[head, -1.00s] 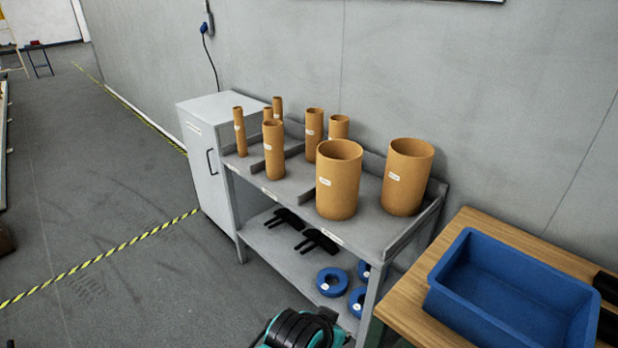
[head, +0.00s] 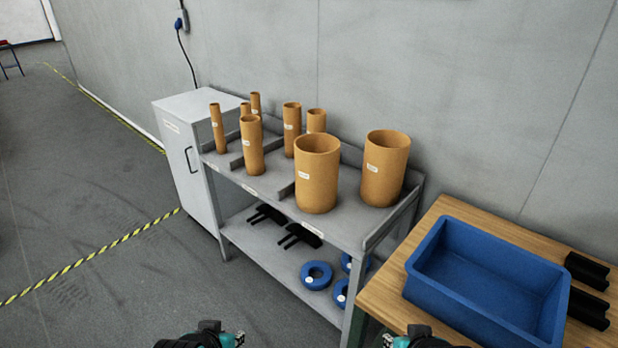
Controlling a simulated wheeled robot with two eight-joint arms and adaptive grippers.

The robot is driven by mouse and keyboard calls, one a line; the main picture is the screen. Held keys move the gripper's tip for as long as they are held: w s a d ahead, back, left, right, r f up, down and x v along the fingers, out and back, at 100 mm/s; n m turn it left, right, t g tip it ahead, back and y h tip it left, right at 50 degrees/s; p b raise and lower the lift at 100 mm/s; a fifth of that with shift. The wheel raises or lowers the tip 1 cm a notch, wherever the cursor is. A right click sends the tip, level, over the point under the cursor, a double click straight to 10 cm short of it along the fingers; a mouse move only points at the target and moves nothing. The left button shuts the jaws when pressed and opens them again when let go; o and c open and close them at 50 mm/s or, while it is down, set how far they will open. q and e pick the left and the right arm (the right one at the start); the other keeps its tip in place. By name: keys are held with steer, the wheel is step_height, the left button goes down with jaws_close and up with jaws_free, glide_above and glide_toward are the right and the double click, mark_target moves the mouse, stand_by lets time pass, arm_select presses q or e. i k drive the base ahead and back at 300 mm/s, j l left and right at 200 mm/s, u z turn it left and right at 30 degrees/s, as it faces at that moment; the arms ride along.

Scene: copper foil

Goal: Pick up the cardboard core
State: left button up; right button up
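Several brown cardboard cores stand upright on the top shelf of a grey rack (head: 345,225), each with a small white label. Two wide cores (head: 317,180) and (head: 385,172) stand at the right. Medium cores (head: 251,150), (head: 291,130) and a partly hidden one (head: 316,122) stand in the middle. Thin cores (head: 217,128) stand at the left, some partly hidden. My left gripper (head: 232,339) and my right gripper (head: 393,340) show only in part at the bottom edge, well away from the cores. Their finger opening cannot be made out.
The lower shelf holds black brackets (head: 300,236) and blue rings (head: 315,275). A wooden table (head: 385,299) at the right carries a blue bin (head: 490,290) and black blocks (head: 588,268). A grey cabinet (head: 185,155) adjoins the rack's left end. The floor at left is clear.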

mark_target(317, 173)
steer(key=i+j+z, duration=0.1)
steer(key=z, duration=0.7)
steer(key=i+j+z, duration=0.2)
steer(key=j+z, duration=0.15)
steer(key=j, duration=0.15)
steer(key=i+j+z, duration=0.1)
steer(key=j+z, duration=0.2)
steer(key=j, duration=0.2)
steer(key=j+z, duration=0.35)
steer(key=j, duration=0.2)
steer(key=i, duration=0.05)
